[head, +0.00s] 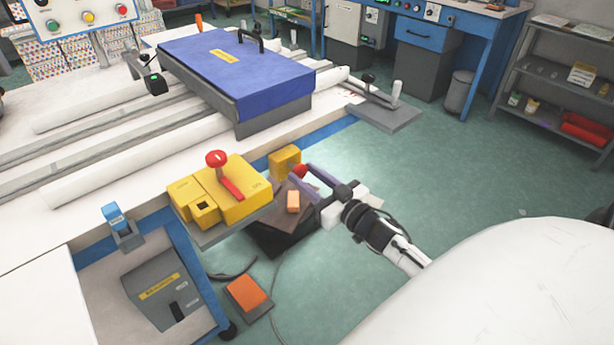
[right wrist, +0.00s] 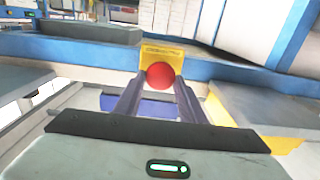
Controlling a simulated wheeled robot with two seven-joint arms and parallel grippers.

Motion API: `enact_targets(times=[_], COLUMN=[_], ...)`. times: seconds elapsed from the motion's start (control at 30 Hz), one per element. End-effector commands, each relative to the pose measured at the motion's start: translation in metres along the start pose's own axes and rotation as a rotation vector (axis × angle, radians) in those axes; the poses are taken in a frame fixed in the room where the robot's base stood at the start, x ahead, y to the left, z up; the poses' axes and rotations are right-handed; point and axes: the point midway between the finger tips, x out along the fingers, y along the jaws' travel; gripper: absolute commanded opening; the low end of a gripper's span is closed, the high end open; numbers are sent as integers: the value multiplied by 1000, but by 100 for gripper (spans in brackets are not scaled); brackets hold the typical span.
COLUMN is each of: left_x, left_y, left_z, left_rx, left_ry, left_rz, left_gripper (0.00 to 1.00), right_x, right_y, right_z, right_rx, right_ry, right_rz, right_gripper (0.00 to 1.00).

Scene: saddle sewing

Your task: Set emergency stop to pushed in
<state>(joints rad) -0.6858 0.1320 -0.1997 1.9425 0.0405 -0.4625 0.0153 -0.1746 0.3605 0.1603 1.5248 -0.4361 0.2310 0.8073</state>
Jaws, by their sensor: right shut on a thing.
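The emergency stop is a yellow box (head: 285,161) on the near side of the table, with a round red button (head: 300,171) facing my right gripper. In the right wrist view the red button (right wrist: 160,75) sits between the fingertips, with the yellow box (right wrist: 161,54) directly behind it. My right gripper (head: 306,174) has its fingers at both sides of the button and is shut on it. How far in the button sits is hard to tell. My left gripper is not in view.
A larger yellow box (head: 238,200) with a red lever (head: 217,160) stands left of the stop. A blue-topped block (head: 235,70) sits on the white table behind.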

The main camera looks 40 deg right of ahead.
Motion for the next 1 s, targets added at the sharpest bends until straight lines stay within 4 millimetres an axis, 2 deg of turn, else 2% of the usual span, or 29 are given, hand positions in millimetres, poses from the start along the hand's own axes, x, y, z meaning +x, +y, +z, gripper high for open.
enact_targets(times=[0.23, 0.47, 0.5, 0.57, 0.87, 1.0], left_x=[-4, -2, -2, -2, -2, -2], left_y=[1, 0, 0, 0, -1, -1], left_z=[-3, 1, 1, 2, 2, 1], left_rx=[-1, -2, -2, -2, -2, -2], left_ry=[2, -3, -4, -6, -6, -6], left_rz=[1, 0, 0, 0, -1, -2], left_gripper=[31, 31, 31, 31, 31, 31], right_x=[12, 13, 13, 13, 11, -1], right_y=[0, 0, 0, 0, 0, 0], right_z=[-1, -1, -1, -1, 0, 1], right_rx=[2, 0, 0, 0, 0, 0], right_ry=[0, 1, 1, 2, 0, -1], right_rz=[1, 1, 1, 1, 0, 1], right_gripper=[0, 0, 43, 53, 54, 54])
